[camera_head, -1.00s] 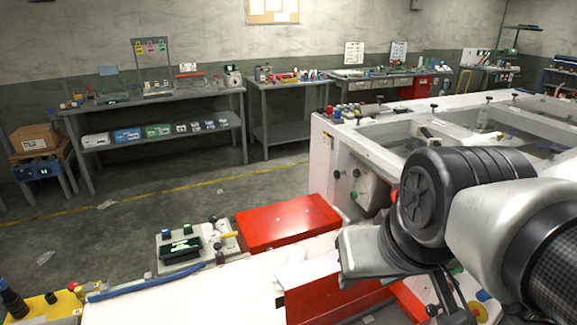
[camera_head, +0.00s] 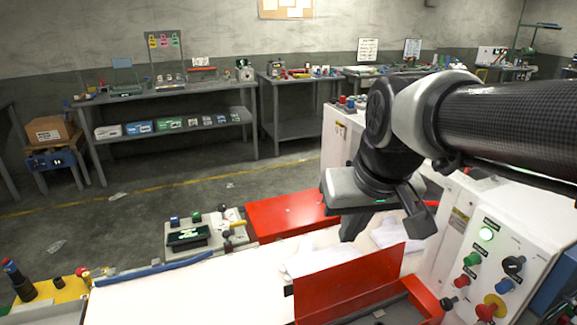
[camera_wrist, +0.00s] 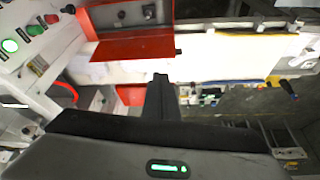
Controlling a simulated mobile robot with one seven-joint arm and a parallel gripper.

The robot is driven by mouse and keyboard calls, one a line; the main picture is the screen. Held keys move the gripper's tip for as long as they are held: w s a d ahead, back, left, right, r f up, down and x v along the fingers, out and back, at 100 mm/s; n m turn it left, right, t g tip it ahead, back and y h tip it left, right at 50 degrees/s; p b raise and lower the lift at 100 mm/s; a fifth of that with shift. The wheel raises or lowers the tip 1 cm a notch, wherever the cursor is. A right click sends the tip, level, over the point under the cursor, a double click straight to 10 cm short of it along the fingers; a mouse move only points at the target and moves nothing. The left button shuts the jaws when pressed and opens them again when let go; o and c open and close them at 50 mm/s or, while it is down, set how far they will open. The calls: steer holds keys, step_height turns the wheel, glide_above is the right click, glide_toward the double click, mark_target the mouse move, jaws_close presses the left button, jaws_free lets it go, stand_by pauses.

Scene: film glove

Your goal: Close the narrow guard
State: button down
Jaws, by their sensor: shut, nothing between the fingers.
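A red guard panel (camera_head: 345,285) stands raised and tilted at the front of the white bed in the head view. It also shows in the wrist view (camera_wrist: 132,48). A second red cover (camera_head: 287,215) lies flat farther back, partly hidden by my gripper. I cannot tell for sure which one is the narrow guard. My gripper (camera_head: 350,234) is shut and empty, pointing down above the bed between the two red parts. In the wrist view its fingers (camera_wrist: 160,85) are together, apart from the raised panel.
White film or cloth (camera_head: 312,256) lies on the bed. A control panel (camera_head: 497,265) with buttons and a lit green lamp stands at right. A small console (camera_head: 205,235) and a blue bar (camera_head: 152,270) are at left. Benches line the back wall.

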steer(key=w+a+f+n+g+b, duration=0.1)
steer(key=w+a+f+b, duration=0.3)
steer(key=w+f, duration=0.5)
steer(key=w+a+f+n+g+b, duration=0.1)
steer(key=w+a+f+n+b, duration=0.15)
steer(key=w+a+f, duration=0.45)
steer(key=w+d+b+x, duration=0.1)
steer(key=d+b+x, duration=0.15)
steer(key=x, duration=1.05)
steer(key=shift+m, duration=0.45)
steer(key=shift+s+d+r, duration=0.2)
steer(key=shift+s, duration=0.45)
steer(key=shift+s+d+r, duration=0.15)
steer(key=shift+s+r, duration=0.05)
steer(key=shift+s, duration=0.5)
steer(key=shift+s+d+r, duration=0.15)
steer(key=shift+s+d, duration=0.05)
steer(key=shift+s, duration=0.45)
steer(key=shift+b, duration=0.4)
